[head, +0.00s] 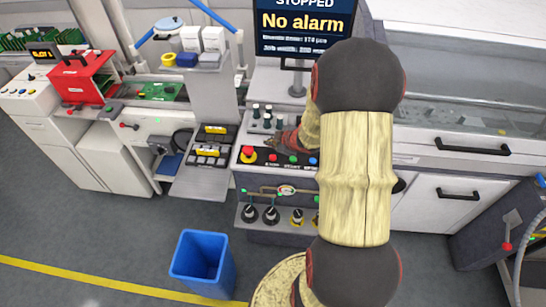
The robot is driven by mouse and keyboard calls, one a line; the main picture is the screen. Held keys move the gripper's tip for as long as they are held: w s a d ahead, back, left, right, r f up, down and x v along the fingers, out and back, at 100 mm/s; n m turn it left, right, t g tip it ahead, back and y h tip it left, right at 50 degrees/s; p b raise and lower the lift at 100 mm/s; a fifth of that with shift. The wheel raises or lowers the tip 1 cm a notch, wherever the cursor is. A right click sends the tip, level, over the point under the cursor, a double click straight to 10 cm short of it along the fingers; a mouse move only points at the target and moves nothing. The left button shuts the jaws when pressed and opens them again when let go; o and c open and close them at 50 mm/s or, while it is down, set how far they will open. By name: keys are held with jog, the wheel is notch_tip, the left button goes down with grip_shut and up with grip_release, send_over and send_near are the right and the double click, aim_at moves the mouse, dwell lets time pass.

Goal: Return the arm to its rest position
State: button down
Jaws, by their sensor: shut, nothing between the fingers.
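My arm (357,175), with pale wood-like links and dark joints, stands across the middle of the head view, in front of the control panel (262,178). A small dark reddish end part, which looks like my gripper (281,141), shows left of the arm. It is over or close to the back of the panel, by the small dark-topped bottles (267,115). Its fingers look shut with nothing held. Much of the wrist is hidden behind the arm, and I cannot tell whether the gripper touches the panel.
The panel has a red emergency button (248,152) and several knobs below. A monitor (303,25) reads "STOPPED" and "No alarm". A blue bin (204,263) stands on the floor at front left. White drawers (456,192) are at right.

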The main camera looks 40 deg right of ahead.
dwell(0.3)
jog(key=s+d+f+m+g, duration=0.1)
jog(key=s, duration=0.1)
jog(key=s+d+f+m+g+h, duration=0.1)
jog(key=s, duration=0.2)
jog(key=s+d+f+m+g+h, duration=0.1)
jog(key=s+d, duration=0.1)
jog(key=shift+s+d+f+m+g, duration=0.1)
jog(key=shift+s+f+m+g, duration=0.15)
jog(key=shift+s+m+g, duration=0.15)
jog(key=s, duration=0.1)
jog(key=s+r+m+g, duration=0.1)
jog(key=s+m+h, duration=0.1)
jog(key=shift+s+d+r+g, duration=0.3)
jog(key=shift+s, duration=0.1)
jog(key=s+a+r+y+b, duration=0.1)
jog(key=s+a+r+b, duration=0.1)
jog(key=a+r, duration=0.4)
jog(key=s+a+r+m+t+y+b, duration=0.1)
jog(key=s+a+r, duration=0.3)
jog(key=a, duration=1.3)
jog(key=s+a+r+y+b, duration=0.2)
jog(key=s+a+r+b, duration=0.1)
jog(key=a+r, duration=0.7)
jog(key=shift+s+a+r+m+t, duration=0.15)
jog(key=shift+s+a+m+t, duration=0.2)
jog(key=shift+a, duration=0.75)
jog(key=shift+w+d, duration=0.1)
